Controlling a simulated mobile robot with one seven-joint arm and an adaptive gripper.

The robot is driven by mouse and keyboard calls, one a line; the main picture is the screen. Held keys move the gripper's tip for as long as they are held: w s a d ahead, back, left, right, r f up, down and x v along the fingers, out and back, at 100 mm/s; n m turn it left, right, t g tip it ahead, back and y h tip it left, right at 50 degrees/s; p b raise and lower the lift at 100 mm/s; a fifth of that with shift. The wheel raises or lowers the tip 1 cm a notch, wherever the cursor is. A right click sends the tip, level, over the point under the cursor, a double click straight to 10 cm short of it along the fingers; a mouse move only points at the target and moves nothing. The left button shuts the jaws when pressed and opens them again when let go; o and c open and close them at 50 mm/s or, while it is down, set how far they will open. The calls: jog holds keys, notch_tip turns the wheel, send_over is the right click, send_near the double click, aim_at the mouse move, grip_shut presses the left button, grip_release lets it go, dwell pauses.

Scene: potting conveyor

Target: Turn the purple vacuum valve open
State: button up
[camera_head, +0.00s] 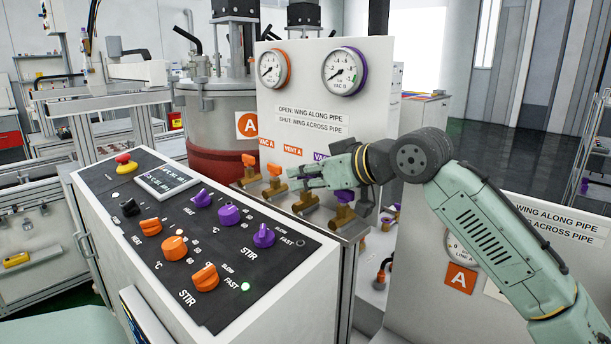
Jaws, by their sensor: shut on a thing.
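The purple vacuum valve (306,204) is the third brass valve from the left in the row below the gauge panel. Its label starts with purple "VAC" and is partly covered by my gripper. My gripper (304,174) reaches in from the right and is shut at the top of this valve. The fingers hide the valve's wing, so I cannot tell whether it lies along or across the pipe. The purple-rimmed gauge VAC B (345,71) is on the panel above.
Two orange-winged valves, VAC A (249,161) and VENT A (275,167), stand close on the left. Another purple-winged valve (343,197) is close on the right, under my gripper. The knob console (130,215) is in front. A steel vessel (215,118) stands behind.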

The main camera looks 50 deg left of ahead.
jog(key=shift+w+r+t, duration=0.15)
jog(key=shift+w+t, duration=0.15)
grip_shut()
dwell(0.4)
